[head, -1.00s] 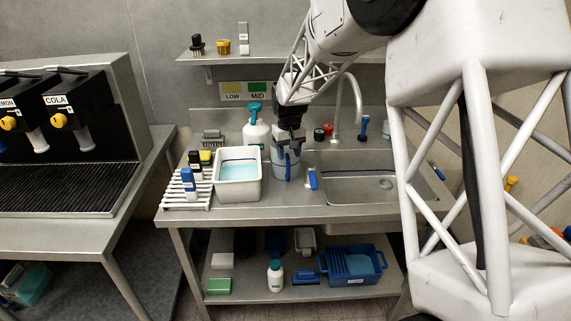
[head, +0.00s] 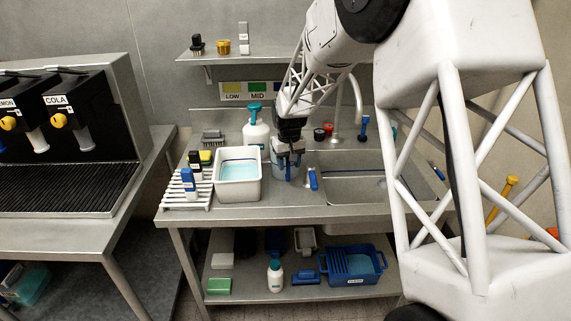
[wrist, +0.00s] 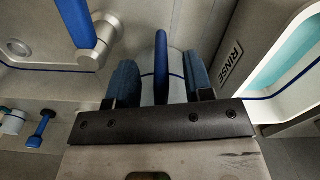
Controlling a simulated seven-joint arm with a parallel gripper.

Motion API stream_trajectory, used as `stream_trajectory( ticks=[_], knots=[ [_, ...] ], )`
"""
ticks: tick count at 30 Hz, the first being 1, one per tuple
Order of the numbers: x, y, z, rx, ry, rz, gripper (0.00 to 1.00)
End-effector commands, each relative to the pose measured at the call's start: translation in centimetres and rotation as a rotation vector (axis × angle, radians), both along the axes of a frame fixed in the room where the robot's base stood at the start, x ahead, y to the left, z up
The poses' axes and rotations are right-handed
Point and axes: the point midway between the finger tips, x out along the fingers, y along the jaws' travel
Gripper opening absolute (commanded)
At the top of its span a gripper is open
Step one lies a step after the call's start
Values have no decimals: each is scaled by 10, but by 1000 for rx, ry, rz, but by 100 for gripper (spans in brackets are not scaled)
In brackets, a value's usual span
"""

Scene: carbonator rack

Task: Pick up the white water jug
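The white water jug (head: 284,172) stands on the counter between the white tub and the sink, mostly hidden behind my gripper in the head view. In the wrist view its pale body (wrist: 176,88) and upright blue handle (wrist: 161,62) show between my fingers. My gripper (wrist: 161,88) is open, with one blue-padded finger on each side of the handle and a visible gap on both sides. In the head view my gripper (head: 288,158) points down over the jug.
The white tub (head: 238,195) of water is close on the jug's left; its RINSE label (wrist: 230,64) shows in the wrist view. A blue lever (head: 313,179) is close on the right, before the sink (head: 352,195). A teal-topped bottle (head: 256,133) stands behind.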

Motion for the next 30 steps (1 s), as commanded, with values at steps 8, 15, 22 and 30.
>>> stream_trajectory(
  ticks=[8,15,22,30],
  knots=[
    [0,0,0,0,0,0,6],
    [0,0,0,0,-1,0,0],
    [0,0,1,0,-1,0,0],
    [1,0,17,1,-3,0,0]
  ],
)
